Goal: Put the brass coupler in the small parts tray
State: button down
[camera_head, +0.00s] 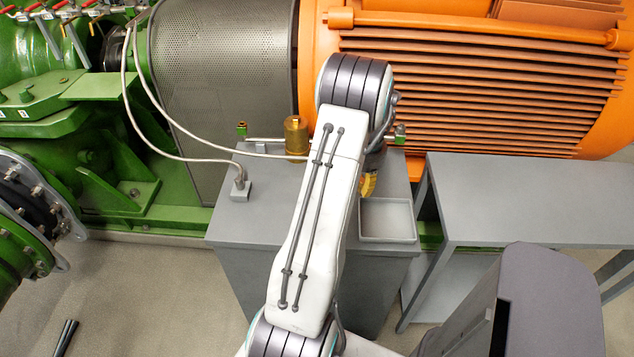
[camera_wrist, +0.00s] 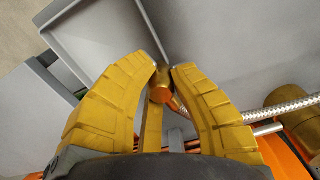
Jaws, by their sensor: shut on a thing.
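The small parts tray (camera_head: 388,218) is a shallow grey square tray on the right front of the grey cabinet top. It also shows at the upper left in the wrist view (camera_wrist: 105,28). My gripper (camera_wrist: 165,76) has its yellow fingers shut on a small brass piece, the brass coupler (camera_wrist: 161,93), beside the tray's edge. In the head view only a bit of the yellow gripper (camera_head: 368,184) shows, just behind and left of the tray. My arm hides the rest, and the coupler cannot be seen there.
A larger brass cylinder (camera_head: 296,138) stands at the back of the cabinet top (camera_head: 262,215), beside a braided hose (camera_head: 190,157). An orange motor (camera_head: 480,90) rises behind. A grey table (camera_head: 510,195) stands to the right. The cabinet's left front is clear.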

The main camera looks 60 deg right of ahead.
jog(key=s, duration=0.8)
jog(key=shift+r+n, duration=0.3)
jog(key=shift+r, duration=0.05)
jog(key=b, duration=0.5)
send_over(386, 221)
jog(key=shift+f, duration=3.35)
jog(key=shift+f, duration=0.6)
jog(key=c, duration=1.1)
grip_release()
jog(key=shift+c, duration=0.2)
notch_tip(386, 221, up, 12)
